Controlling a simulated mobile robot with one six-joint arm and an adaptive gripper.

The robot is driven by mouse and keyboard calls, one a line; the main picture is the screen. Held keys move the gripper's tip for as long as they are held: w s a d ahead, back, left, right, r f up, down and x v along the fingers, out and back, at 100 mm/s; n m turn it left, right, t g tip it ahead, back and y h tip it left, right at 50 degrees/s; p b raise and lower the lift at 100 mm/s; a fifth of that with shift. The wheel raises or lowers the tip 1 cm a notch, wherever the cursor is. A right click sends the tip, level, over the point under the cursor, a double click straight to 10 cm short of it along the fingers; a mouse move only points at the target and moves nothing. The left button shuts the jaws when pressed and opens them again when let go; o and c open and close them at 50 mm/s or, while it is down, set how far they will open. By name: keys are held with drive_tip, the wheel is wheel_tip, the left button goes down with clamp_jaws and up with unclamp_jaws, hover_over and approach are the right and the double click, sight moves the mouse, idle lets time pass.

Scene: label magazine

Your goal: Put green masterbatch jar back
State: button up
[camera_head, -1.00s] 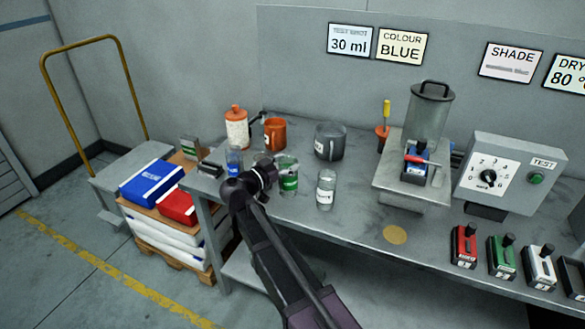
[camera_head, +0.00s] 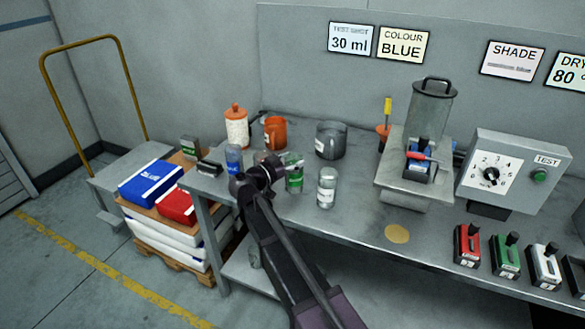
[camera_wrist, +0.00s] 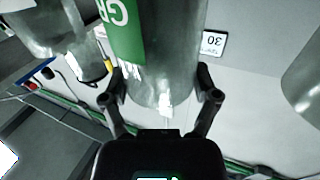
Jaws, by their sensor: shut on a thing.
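The green masterbatch jar (camera_head: 294,180) is a clear jar with a green label, above or on the left part of the grey bench in the head view. My gripper (camera_head: 270,170) is at its left side. In the wrist view the jar (camera_wrist: 160,50) fills the space between the two fingers of my gripper (camera_wrist: 161,88), which is shut on it. Its label shows "GR". Whether its base touches the bench is hard to tell. A blue-labelled jar (camera_head: 234,160) stands left of my gripper, and a white-labelled jar (camera_head: 327,188) stands to the right.
An orange mug (camera_head: 276,134), a grey jug (camera_head: 330,140) and a white bottle with an orange cap (camera_head: 236,126) stand behind. A metal hopper machine (camera_head: 428,125) and a dial box (camera_head: 512,170) are at the right. The bench front near the yellow disc (camera_head: 397,234) is clear.

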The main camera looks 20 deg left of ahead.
drive_tip(key=shift+f+b, duration=0.7)
drive_tip(key=shift+f, duration=0.35)
drive_tip(key=shift+f, duration=0.15)
drive_tip(key=o, duration=1.2)
drive_tip(key=shift+c, duration=0.2)
drive_tip(key=shift+r, duration=0.25)
drive_tip(key=v, duration=1.2)
drive_tip(key=shift+s+f, duration=0.1)
